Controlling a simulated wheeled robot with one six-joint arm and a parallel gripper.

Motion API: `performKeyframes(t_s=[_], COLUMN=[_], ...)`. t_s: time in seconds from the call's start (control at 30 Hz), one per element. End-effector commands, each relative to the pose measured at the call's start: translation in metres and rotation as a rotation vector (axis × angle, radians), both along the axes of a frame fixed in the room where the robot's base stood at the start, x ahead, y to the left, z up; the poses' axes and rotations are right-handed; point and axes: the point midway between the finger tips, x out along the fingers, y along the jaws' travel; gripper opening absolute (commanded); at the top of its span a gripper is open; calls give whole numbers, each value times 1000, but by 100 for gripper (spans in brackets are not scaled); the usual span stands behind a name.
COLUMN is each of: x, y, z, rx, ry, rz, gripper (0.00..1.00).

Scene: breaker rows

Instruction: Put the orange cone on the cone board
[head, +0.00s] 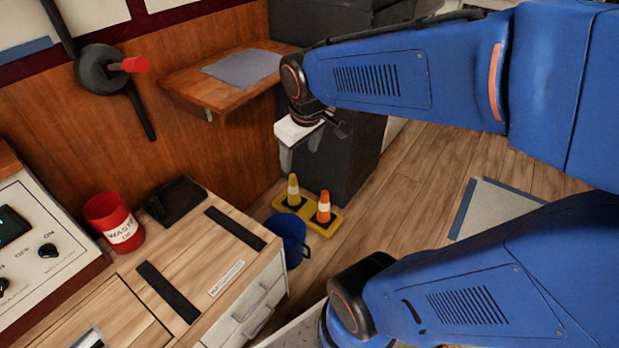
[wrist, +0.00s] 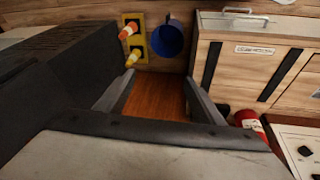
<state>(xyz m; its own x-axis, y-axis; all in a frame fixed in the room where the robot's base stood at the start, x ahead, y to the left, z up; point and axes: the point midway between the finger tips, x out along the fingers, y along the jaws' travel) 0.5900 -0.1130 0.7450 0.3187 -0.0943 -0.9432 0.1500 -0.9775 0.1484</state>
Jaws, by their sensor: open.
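The orange cone (head: 324,208) with a white band stands upright on the right part of the yellow cone board (head: 309,218), on the floor. A yellow cone (head: 293,190) with a white band stands on the board's left part. In the wrist view the orange cone (wrist: 129,31) and yellow cone (wrist: 132,57) show at the top, on the board (wrist: 140,44). My gripper (head: 301,153) is open and empty, high above the floor and well apart from the cones. Its two fingers also show in the wrist view (wrist: 155,88), with bare wood between them.
A blue bucket (head: 289,238) stands right beside the board, against the wooden cabinet (head: 190,245). A dark cabinet (head: 345,160) rises behind the board. A wall shelf (head: 215,88) juts out left of my gripper. A red waste bin (head: 113,222) stands on the counter.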

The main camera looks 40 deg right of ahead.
Motion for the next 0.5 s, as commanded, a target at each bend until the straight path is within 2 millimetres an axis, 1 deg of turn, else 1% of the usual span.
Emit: performKeyframes(t_s=[0.03, 0.1, 0.3, 0.4, 0.5], x=[-13, -30, -73, -87, -96], y=[6, 14, 33, 39, 42], z=[5, 10, 17, 17, 17], rx=[16, 40, 107, 132, 148], ry=[-18, -37, -76, -88, -94], rz=[-14, -39, -99, -121, -134], gripper=[62, 62, 62, 62, 62])
